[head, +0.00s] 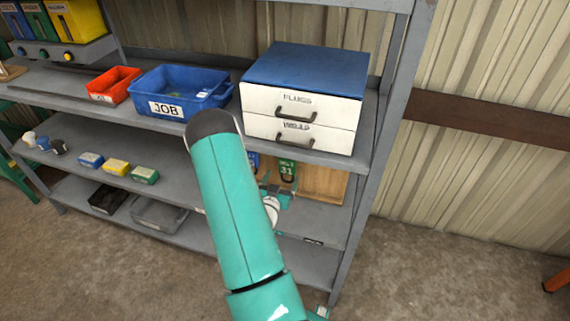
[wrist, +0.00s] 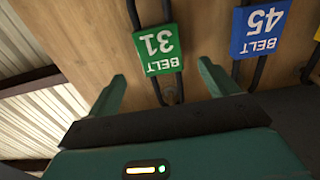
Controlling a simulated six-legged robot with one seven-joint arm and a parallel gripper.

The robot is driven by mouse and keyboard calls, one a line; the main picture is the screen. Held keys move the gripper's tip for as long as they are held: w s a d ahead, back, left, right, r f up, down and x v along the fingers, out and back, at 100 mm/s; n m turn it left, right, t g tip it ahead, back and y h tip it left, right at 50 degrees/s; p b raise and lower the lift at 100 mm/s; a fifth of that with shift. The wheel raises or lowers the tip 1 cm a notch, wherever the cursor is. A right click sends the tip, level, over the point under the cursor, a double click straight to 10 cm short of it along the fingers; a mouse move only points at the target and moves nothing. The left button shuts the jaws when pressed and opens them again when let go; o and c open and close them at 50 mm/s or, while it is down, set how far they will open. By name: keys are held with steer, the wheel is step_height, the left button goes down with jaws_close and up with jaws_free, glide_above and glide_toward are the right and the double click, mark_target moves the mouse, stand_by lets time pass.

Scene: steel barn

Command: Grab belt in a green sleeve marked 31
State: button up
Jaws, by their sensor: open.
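The belt in a green sleeve marked 31 (wrist: 158,50) hangs against a wooden board in the wrist view, where its lettering appears upside down. In the head view the green sleeve (head: 287,170) shows on the middle shelf level, below the drawer cabinet. My gripper (wrist: 162,85) is open, its two fingers spread to either side of the belt's line. The sleeve shows beyond the fingertips, and nothing is between the fingers that I can see held. In the head view my gripper (head: 276,190) is partly hidden by my arm, just below the sleeve.
A belt in a blue sleeve marked 45 (wrist: 262,28) hangs to the right of the green one in the wrist view. The wooden board (head: 322,185) stands behind. The drawer cabinet (head: 305,95) and blue JOB bin (head: 180,88) are on the shelf above. A shelf post (head: 378,150) rises at right.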

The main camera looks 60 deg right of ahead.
mark_target(287, 166)
steer(key=d, duration=0.2)
steer(key=shift+d, duration=0.35)
steer(key=d, duration=0.2)
steer(key=w+d, duration=0.1)
steer(key=d, duration=0.2)
steer(key=shift+w+d+r, duration=0.15)
steer(key=shift+w+d, duration=0.05)
steer(key=shift+d, duration=0.1)
steer(key=c, duration=1.1)
